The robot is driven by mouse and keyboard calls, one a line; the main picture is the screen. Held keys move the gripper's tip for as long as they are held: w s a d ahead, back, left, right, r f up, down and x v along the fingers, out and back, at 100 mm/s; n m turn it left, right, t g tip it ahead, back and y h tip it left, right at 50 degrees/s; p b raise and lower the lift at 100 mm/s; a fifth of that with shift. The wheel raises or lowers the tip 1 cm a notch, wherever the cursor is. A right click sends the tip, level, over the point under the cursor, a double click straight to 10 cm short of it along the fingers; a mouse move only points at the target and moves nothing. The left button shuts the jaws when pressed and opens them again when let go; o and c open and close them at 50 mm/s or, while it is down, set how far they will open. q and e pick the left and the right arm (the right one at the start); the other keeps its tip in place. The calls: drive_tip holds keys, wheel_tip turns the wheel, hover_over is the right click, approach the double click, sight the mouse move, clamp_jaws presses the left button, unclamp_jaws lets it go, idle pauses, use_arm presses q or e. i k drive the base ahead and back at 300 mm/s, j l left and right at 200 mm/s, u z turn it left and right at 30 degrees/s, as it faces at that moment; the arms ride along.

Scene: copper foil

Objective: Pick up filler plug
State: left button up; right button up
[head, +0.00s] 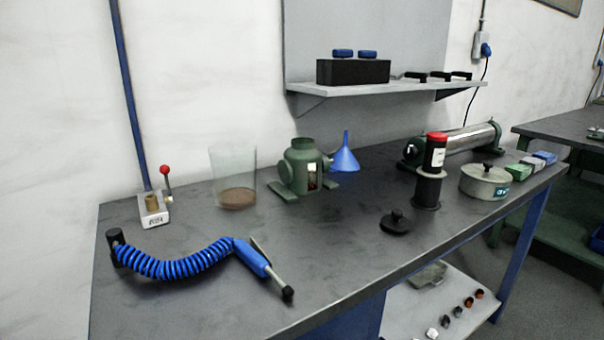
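A flat black round piece with a small knob on top (396,222) lies on the dark grey bench top, right of the middle; it looks like the filler plug, but I cannot be sure. A green pump-like housing (304,166) with a wide round neck and a small sight window stands further back. A blue funnel (345,157) is at its right side, spout pointing up. Neither of my grippers shows in the head view.
A black cylinder with a red top (436,152) stands in a dark holder (428,188) near the black piece. A lidded round tin (485,182) is to its right. A clear beaker (233,178) and a blue coiled air gun (252,257) are left. The front middle bench is clear.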

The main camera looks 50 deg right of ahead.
sight(395, 221)
drive_tip(key=z, duration=1.45)
